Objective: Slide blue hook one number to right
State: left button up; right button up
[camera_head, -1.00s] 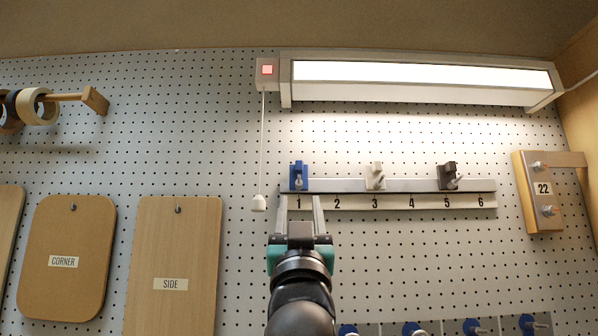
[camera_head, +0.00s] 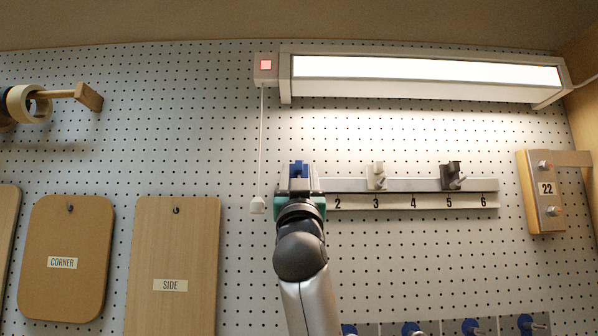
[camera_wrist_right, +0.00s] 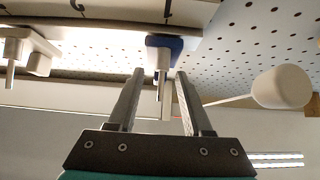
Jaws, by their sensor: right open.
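The blue hook (camera_head: 298,168) sits at the left end of the metal rail (camera_head: 345,185). The number under it is hidden by my right gripper (camera_head: 299,176). That gripper is open, its fingers on either side of the hook in the head view. In the right wrist view, the blue hook (camera_wrist_right: 172,42) is just past the open fingertips (camera_wrist_right: 160,74), with its pale peg pointing between them. I cannot tell whether either finger touches it. The number strip (camera_head: 425,202) shows 2 to 6. My left gripper is not in view.
A white hook (camera_head: 376,177) is above 3 and a dark hook (camera_head: 451,177) near 5. The lamp's pull-cord knob (camera_head: 257,205) hangs just left of my right gripper and is close in the wrist view (camera_wrist_right: 283,88). The lamp (camera_head: 425,75) is above.

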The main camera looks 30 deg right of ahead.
grip_shut()
dwell(0.3)
dwell(1.1)
